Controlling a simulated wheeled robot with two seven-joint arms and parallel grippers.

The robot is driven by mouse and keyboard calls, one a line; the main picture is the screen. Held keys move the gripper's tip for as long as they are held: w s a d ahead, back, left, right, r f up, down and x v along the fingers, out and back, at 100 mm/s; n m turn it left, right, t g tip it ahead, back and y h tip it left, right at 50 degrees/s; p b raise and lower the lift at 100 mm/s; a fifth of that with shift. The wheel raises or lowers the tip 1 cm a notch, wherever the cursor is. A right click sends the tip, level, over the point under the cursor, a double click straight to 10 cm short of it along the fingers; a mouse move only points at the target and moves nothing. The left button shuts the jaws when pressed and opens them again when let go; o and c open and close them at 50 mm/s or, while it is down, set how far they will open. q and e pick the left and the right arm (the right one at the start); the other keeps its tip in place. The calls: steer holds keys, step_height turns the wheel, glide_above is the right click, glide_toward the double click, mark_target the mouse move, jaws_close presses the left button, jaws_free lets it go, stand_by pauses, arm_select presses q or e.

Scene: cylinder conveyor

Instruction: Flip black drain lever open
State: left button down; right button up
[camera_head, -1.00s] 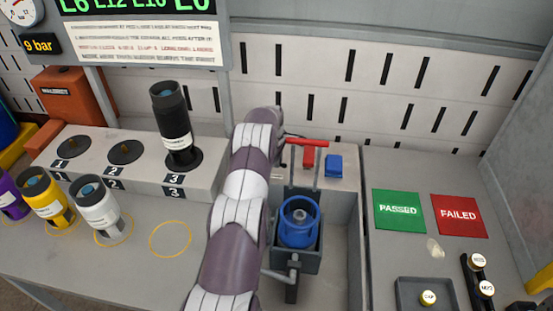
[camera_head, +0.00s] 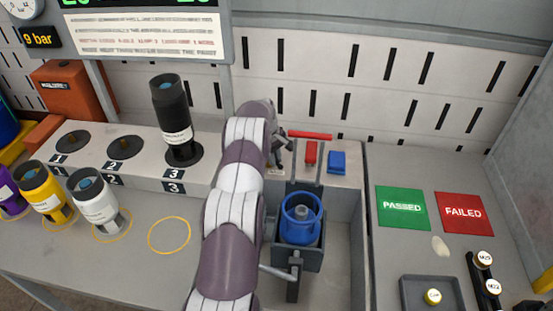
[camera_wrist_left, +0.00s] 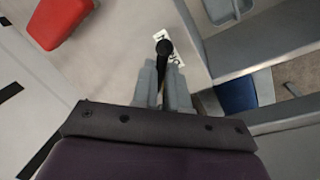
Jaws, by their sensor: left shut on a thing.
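The black drain lever shows in the left wrist view as a thin black rod with a round knob (camera_wrist_left: 164,47). My left gripper (camera_wrist_left: 164,85) is shut on the rod, with the knob standing out past the fingertips. In the head view my left gripper (camera_head: 281,152) is at the back left corner of the sink-like basin, beside a grey post. The lever is too small and covered there to make out. My right gripper is in neither current view.
A blue cylinder (camera_head: 300,222) sits in a grey holder in the basin. A black cylinder (camera_head: 172,112) stands on pad 3.

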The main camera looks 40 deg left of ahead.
arm_select(q)
steer(key=shift+s+a+r+m, duration=0.1)
steer(key=shift+r+m, duration=0.05)
steer(key=shift+m, duration=0.25)
steer(key=shift+s+a+r+m+p, duration=0.1)
steer(key=shift+s+r+m+p, duration=0.1)
steer(key=shift+m+p, duration=0.55)
steer(key=shift+s+a+p, duration=0.1)
steer(key=shift+p, duration=0.7)
steer(key=shift+f+m+h+p, duration=0.3)
steer(key=shift+m+p, duration=0.15)
steer(key=shift+m, duration=0.1)
steer(key=c, duration=1.1)
jaws_free()
steer(key=shift+c, duration=0.2)
steer(key=p+v, duration=0.7)
steer(key=v, duration=0.5)
steer(key=shift+r, duration=0.35)
